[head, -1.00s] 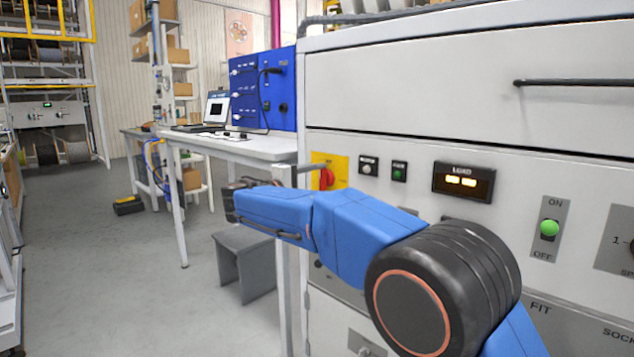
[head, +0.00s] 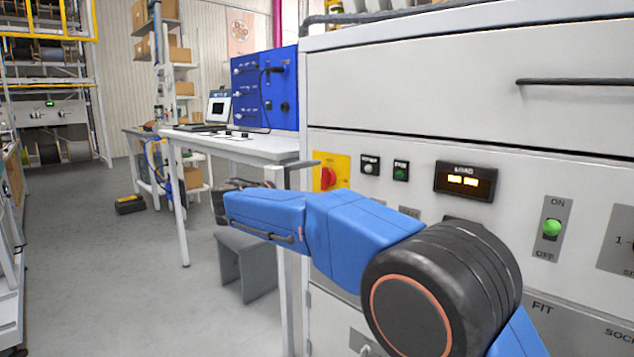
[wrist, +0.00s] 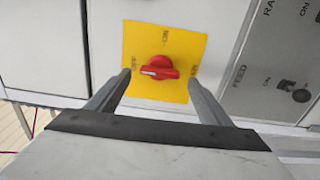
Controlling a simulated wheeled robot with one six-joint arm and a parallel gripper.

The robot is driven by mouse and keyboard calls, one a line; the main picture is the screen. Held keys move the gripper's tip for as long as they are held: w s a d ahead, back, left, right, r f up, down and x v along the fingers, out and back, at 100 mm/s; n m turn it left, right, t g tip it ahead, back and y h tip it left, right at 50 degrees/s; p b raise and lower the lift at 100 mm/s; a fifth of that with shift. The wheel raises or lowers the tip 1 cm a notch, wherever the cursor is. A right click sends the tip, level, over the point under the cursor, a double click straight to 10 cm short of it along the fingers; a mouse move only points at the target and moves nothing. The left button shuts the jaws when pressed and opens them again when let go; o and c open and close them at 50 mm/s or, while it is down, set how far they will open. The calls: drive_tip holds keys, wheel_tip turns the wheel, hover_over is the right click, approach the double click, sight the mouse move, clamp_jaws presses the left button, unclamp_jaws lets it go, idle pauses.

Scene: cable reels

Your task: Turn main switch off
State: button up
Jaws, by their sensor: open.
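The main switch is a red rotary knob (wrist: 158,68) on a yellow plate (wrist: 165,95), set in the front of the grey cabinet. In the wrist view its bar lies nearly level, with a white mark toward the left; the plate's small lettering is hard to read. In the head view the knob (head: 328,178) shows just past the gripper. My gripper (wrist: 159,82) is open and empty, one finger on each side of the knob and apart from it in the picture. Depth between the fingertips and the knob is hard to judge.
To the right on the panel are small indicators (head: 370,165), a lit LOAD display (head: 465,181) and a green ON/OFF button (head: 551,228). A drawer handle (head: 575,82) sticks out above. A workbench (head: 230,148) and a grey stool (head: 246,262) stand left.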

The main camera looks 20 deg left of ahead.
drive_tip(key=v, duration=1.4)
drive_tip(key=shift+s, duration=0.25)
drive_tip(key=shift+a, duration=0.1)
